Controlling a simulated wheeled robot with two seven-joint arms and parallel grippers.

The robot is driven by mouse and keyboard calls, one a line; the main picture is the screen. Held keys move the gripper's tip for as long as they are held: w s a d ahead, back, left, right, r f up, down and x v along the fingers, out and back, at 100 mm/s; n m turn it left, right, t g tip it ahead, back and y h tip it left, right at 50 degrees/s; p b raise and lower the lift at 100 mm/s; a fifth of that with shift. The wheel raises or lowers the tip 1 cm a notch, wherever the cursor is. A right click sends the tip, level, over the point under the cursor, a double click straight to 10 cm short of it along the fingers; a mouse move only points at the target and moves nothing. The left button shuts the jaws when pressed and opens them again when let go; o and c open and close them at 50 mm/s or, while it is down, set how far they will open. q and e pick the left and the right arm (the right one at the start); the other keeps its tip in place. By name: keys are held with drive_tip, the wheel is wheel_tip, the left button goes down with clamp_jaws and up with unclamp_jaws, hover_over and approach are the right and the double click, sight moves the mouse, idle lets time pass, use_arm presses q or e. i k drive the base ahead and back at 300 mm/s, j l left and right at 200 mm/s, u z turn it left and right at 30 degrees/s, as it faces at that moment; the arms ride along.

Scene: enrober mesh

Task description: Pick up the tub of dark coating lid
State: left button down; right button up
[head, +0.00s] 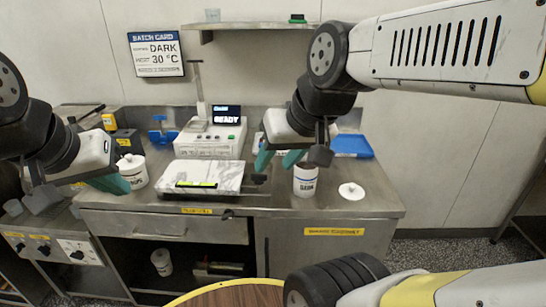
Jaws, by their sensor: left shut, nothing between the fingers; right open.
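A white tub (305,183) with a small dark label, too small to read surely, stands upright on the steel counter right of centre. My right gripper partly hides its top. A white round lid (352,191) with a dark knob lies flat on the counter to the right of that tub, apart from it. Another white tub (133,172) stands at the left, with a lid on top. My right gripper (279,161) is open and empty, its teal fingers to the left of the labelled tub. My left gripper (117,184) is shut and empty, in front of the left tub.
A marble slab (208,177) lies mid-counter before a white machine (208,139) with a lit screen. A blue tray (351,146) lies at the back right. A batch card (156,53) reading DARK 30 °C hangs on the wall. The counter's right front corner is clear.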

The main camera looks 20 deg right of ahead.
sight(351, 192)
drive_tip(key=z, duration=1.4)
